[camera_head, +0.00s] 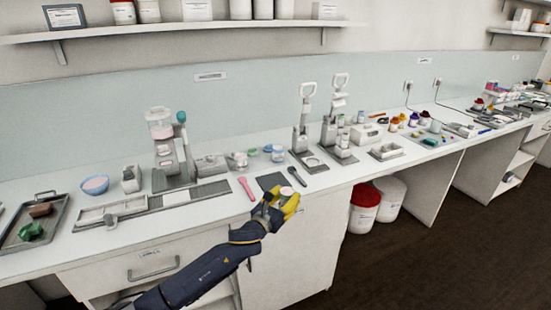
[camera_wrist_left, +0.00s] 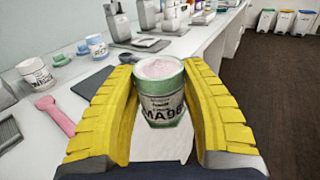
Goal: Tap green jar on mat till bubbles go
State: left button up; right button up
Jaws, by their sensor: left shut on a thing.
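The green jar (camera_wrist_left: 162,95) is upright between the yellow fingers of my left gripper (camera_wrist_left: 165,110) in the left wrist view, with pale pink cream showing at its open top. The fingers are shut on its sides. Bubbles in the cream are too small to tell. In the head view my left gripper (camera_head: 283,203) is at the bench's front edge, with the jar's top (camera_head: 287,191) showing between the fingers. The dark mat (camera_head: 270,181) lies flat on the bench just behind the gripper; it also shows in the left wrist view (camera_wrist_left: 92,82). My right gripper is not in view.
A pink spatula (camera_head: 246,189) lies left of the mat and a dark spoon (camera_head: 297,175) right of it. Several small jars stand behind. A mill (camera_head: 170,150) stands to the left, and two grey presses (camera_head: 303,130) to the right. A red-lidded bin (camera_head: 364,205) is below the bench.

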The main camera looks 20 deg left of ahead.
pick_arm(q)
jog(key=shift+m+h, duration=0.4)
jog(key=w+a, duration=0.1)
jog(key=w, duration=0.2)
jog(key=w+a+r, duration=0.1)
jog(key=w, duration=0.2)
jog(key=w+a, duration=0.2)
jog(key=w, duration=0.1)
jog(key=shift+w+a+r, duration=0.1)
jog(key=shift+w+r, duration=0.25)
jog(key=w+a+r, duration=0.3)
jog(key=w+a, duration=0.2)
jog(key=w, duration=0.1)
jog(key=shift+a+f, duration=0.15)
jog(key=shift+f, duration=1.85)
jog(key=shift+f, duration=0.1)
